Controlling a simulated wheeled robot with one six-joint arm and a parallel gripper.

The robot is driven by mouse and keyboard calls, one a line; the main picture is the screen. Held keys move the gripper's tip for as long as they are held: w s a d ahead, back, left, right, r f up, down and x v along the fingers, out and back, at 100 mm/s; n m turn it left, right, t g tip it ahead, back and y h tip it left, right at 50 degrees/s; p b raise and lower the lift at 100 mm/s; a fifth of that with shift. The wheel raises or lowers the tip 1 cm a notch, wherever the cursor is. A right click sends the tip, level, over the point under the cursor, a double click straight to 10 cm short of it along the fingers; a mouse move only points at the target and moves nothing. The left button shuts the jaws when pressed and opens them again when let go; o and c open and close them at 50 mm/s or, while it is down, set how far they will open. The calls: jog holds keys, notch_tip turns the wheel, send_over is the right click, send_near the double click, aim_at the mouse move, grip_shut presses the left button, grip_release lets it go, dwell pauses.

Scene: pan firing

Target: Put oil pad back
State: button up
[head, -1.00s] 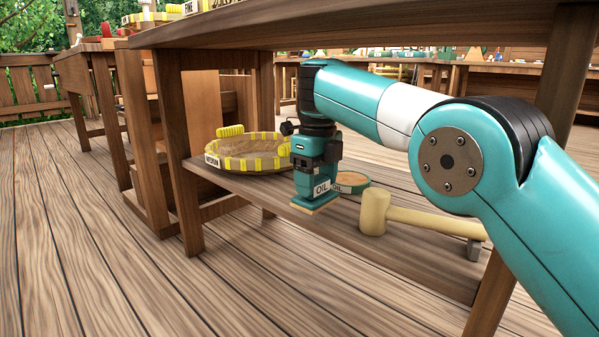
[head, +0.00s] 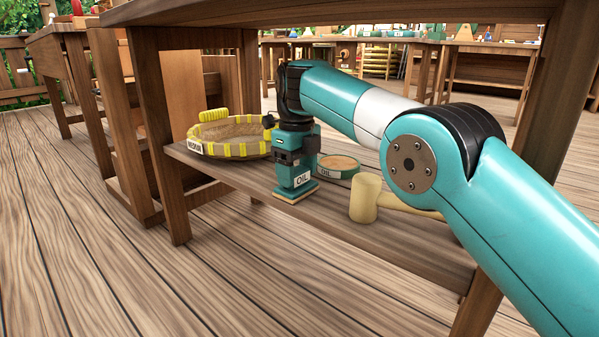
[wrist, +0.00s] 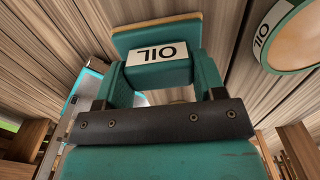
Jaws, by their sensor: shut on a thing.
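The oil pad (head: 297,192) is a teal block with a white OIL label and a tan pad underneath. My gripper (head: 291,177) is shut on it and holds it upright, pad side down, at the lower shelf's front edge. I cannot tell whether the pad touches the shelf. In the wrist view the oil pad (wrist: 158,36) sits between the two teal fingers of my gripper (wrist: 160,75). A round teal oil dish (head: 338,168), also labelled OIL, stands on the shelf just right of the pad and apart from it. It also shows in the wrist view (wrist: 258,45).
The lower shelf (head: 325,222) also carries a large bowl with yellow clips (head: 230,135) at left and a wooden mallet (head: 365,198) at right. The tabletop (head: 330,14) lies above my arm. A table leg (head: 155,130) stands at left.

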aim_at(298, 170)
jog(key=o, duration=1)
jog(key=shift+f, duration=0.15)
jog(key=shift+o, duration=0.2)
notch_tip(298, 170, up, 8)
jog(key=p, duration=0.8)
jog(key=shift+f, duration=0.1)
